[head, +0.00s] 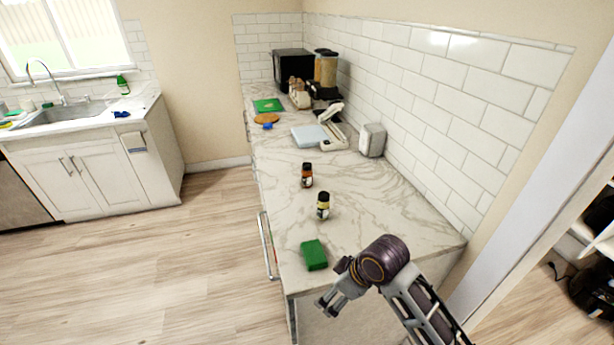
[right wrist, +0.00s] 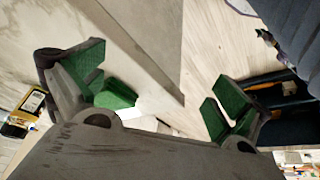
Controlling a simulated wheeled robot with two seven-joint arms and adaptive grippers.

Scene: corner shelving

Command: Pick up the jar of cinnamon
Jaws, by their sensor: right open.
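Two small spice jars with dark caps stand upright on the marble counter. The reddish-brown jar (head: 307,175) is farther back. The jar with a yellowish label (head: 323,206) is nearer. Their lettering is too small to read, so I cannot tell by label which is cinnamon. My right gripper (head: 332,304) is low at the near end of the counter, in front of and apart from both jars. In the right wrist view its green-padded fingers (right wrist: 157,88) are spread with nothing held between them. A yellow and black item (right wrist: 28,108) shows at that view's left edge. My left gripper is not in view.
A green block (head: 314,254) lies on the counter (head: 375,215) near my right gripper. Behind the jars are a white scale-like device (head: 318,135), a grey-white box (head: 372,139) and a black appliance (head: 293,65). The tiled wall bounds the right side. The counter right of the jars is clear.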

